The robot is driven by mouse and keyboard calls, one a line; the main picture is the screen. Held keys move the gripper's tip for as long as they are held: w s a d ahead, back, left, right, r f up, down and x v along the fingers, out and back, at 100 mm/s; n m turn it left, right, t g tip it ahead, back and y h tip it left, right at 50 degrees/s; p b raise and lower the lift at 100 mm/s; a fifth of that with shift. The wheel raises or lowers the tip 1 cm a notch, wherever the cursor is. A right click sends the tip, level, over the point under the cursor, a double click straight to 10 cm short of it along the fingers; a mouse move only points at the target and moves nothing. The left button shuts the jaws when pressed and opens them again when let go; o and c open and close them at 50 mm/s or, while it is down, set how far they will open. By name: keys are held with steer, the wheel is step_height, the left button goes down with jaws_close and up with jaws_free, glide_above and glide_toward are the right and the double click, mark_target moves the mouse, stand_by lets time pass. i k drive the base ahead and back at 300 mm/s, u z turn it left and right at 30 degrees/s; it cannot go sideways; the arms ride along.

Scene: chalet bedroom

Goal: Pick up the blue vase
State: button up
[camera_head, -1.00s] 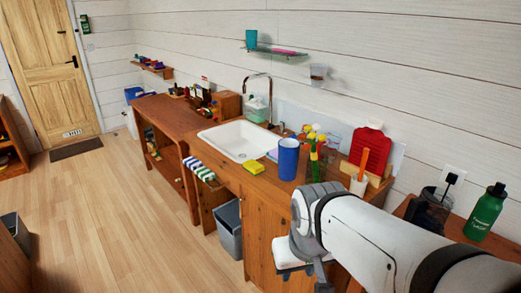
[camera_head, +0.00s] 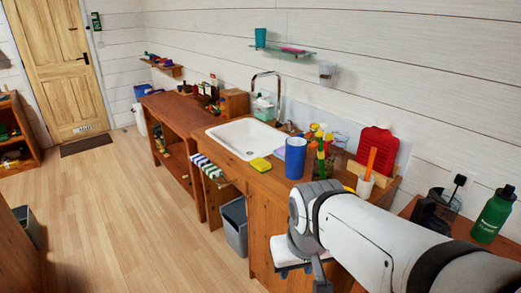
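A blue upright cylindrical vessel (camera_head: 296,160), the one that fits the blue vase, stands on the wooden counter (camera_head: 262,186) to the right of the sink. Its open rim faces up, and its lower edge is just behind my arm in the picture. My white and grey arm reaches in from the lower right. My gripper (camera_head: 296,264) hangs at the arm's end, below and in front of the vase in the picture, apart from it. Its fingers are mostly hidden or too small to read, so I cannot tell whether it is open.
A yellow sponge (camera_head: 261,164) and the white sink (camera_head: 247,138) lie left of the vase. A grey bin (camera_head: 235,224) sits under the counter. The floor (camera_head: 130,215) at left is clear.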

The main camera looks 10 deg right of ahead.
mark_target(295, 148)
steer(key=u, duration=1.2)
steer(key=i, duration=2.85)
steer(key=z, duration=3)
steer(key=i, duration=0.45)
steer(key=u, duration=0.2)
